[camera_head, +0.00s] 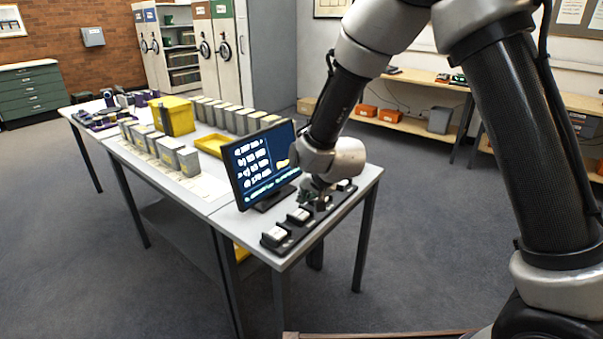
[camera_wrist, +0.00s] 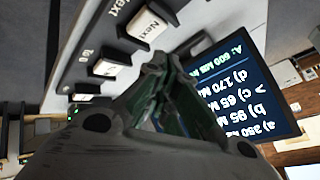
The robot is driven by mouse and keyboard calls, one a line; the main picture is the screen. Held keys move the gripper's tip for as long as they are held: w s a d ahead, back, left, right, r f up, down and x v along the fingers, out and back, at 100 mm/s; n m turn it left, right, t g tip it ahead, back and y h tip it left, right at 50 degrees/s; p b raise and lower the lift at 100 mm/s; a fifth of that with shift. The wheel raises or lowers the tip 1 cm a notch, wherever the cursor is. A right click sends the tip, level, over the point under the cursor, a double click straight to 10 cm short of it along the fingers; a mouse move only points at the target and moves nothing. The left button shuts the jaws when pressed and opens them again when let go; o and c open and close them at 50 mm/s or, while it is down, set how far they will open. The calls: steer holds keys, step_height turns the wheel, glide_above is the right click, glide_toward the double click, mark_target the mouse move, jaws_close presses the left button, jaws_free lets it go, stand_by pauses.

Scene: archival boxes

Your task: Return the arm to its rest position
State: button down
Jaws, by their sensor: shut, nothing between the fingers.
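My gripper (camera_head: 317,197) hangs at the end of my bent arm, low over the button panel (camera_head: 285,243) at the near end of the long table. In the wrist view my gripper's fingers (camera_wrist: 160,75) are shut together with nothing between them. The panel (camera_wrist: 80,45) shows there with white keys, and one key marked "Next" (camera_wrist: 148,25) is just beyond the fingertips. I cannot tell whether the fingers touch the panel. My gripper hides part of the panel in the head view.
A monitor (camera_head: 258,165) with lines of text stands close left of my gripper. Behind it are a yellow tray (camera_head: 211,146), a yellow box (camera_head: 173,115) and rows of grey boxes (camera_head: 188,160). A wooden shelf bench (camera_head: 425,77) stands at the back wall. Open carpet surrounds the table.

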steer(key=s+d+n+g+h, duration=0.2)
steer(key=s+d+n+g, duration=0.4)
steer(key=s, duration=0.5)
steer(key=s+d+r+m+t, duration=0.1)
steer(key=s+d+r, duration=0.5)
steer(key=d, duration=0.4)
steer(key=s+d+r+m+t+h, duration=0.1)
steer(key=s+d+r, duration=0.5)
steer(key=d+r, duration=0.3)
steer(key=s+d+r+m+t+h, duration=0.1)
steer(key=s+d+r, duration=0.5)
steer(key=d, duration=0.5)
steer(key=shift+s+r+m, duration=0.3)
steer(key=shift+s+r, duration=0.05)
steer(key=shift+r, duration=0.3)
